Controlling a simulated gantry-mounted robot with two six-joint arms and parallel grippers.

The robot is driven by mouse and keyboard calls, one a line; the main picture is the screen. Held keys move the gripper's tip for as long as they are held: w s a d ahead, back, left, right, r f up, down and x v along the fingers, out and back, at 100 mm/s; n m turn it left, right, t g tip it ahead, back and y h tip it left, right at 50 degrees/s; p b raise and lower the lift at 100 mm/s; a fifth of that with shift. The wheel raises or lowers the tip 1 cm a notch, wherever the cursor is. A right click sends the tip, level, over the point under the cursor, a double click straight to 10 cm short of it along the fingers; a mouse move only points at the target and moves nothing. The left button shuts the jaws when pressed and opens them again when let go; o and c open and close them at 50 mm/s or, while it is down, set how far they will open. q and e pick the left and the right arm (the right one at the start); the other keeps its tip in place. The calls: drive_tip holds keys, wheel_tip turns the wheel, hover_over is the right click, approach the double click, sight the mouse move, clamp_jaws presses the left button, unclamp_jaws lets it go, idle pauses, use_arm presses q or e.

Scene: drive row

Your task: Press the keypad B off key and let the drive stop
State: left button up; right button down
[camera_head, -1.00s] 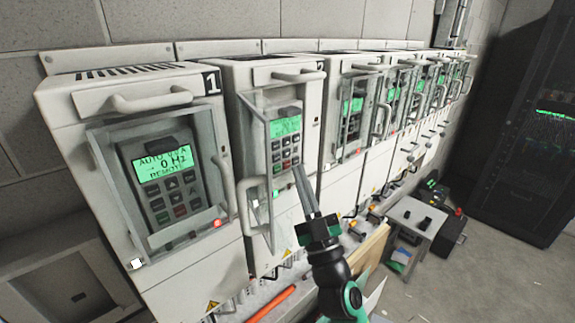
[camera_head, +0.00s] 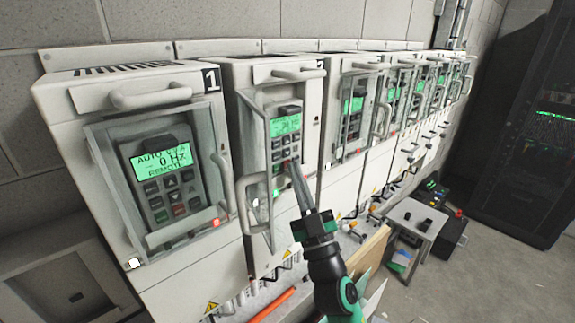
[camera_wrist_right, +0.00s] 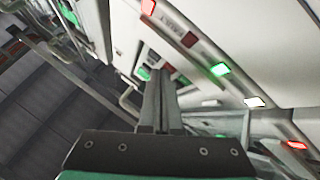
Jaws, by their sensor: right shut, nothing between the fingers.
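The second drive in the row has its clear door swung open, with a keypad (camera_head: 286,141) inside. The keypad has a lit green display (camera_head: 286,124) above several small keys; its text is too small to read surely. No B label is readable. My right gripper (camera_head: 289,165) is shut and empty, its fingertips at the keypad's lower keys, close to a red spot. The fingertips hide part of the bottom row, and I cannot tell whether they touch a key. In the right wrist view, the shut fingers (camera_wrist_right: 160,78) point toward red and green spots. My left gripper is not in view.
Drive 1 (camera_head: 62,104) stands at left, its display reading AUTO and 0 Hz. The open door (camera_head: 255,190) and its handle are close left of my gripper. More drives run back to the right. A small grey table (camera_head: 412,212) stands on the floor at right.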

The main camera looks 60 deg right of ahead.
drive_tip(key=shift+w, duration=0.2)
idle(0.5)
drive_tip(key=shift+s+a, duration=0.25)
drive_tip(key=shift+s, duration=0.6)
drive_tip(key=s, duration=0.1)
drive_tip(key=s+a+p, duration=0.1)
drive_tip(key=s, duration=0.2)
drive_tip(key=shift+s+a, duration=0.25)
drive_tip(key=shift+a, duration=0.15)
idle(1.1)
